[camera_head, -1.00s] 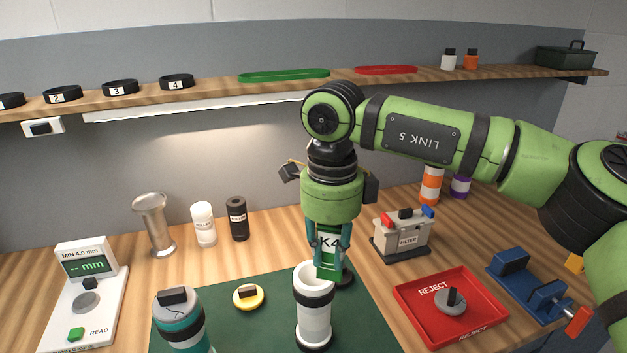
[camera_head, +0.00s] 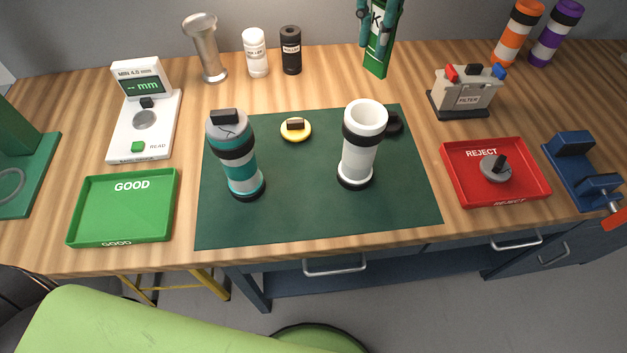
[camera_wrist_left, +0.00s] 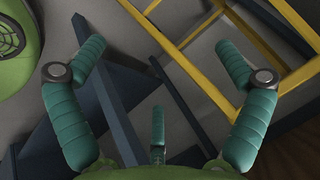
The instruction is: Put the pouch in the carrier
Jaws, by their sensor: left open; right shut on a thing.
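The pouch (camera_head: 379,52) is a narrow green packet with a white label, upright at the top of the head view. My right gripper (camera_head: 378,22), partly cut off by the frame's top edge, is shut on its upper part. The white carrier (camera_head: 358,155) stands upright and open-topped on the green mat. The pouch's lower end appears above the carrier's mouth in the picture, apart from it; its exact height is hard to tell. My left gripper (camera_wrist_left: 163,58) is open and empty in the left wrist view, over floor and frame bars.
A teal carrier (camera_head: 240,165) stands left on the mat (camera_head: 300,215). A yellow-rimmed disc (camera_head: 296,130) and black cap (camera_head: 394,124) lie near. The green GOOD tray (camera_head: 122,212) is left, the red REJECT tray (camera_head: 470,187) right, the filter box (camera_head: 465,92) behind it.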

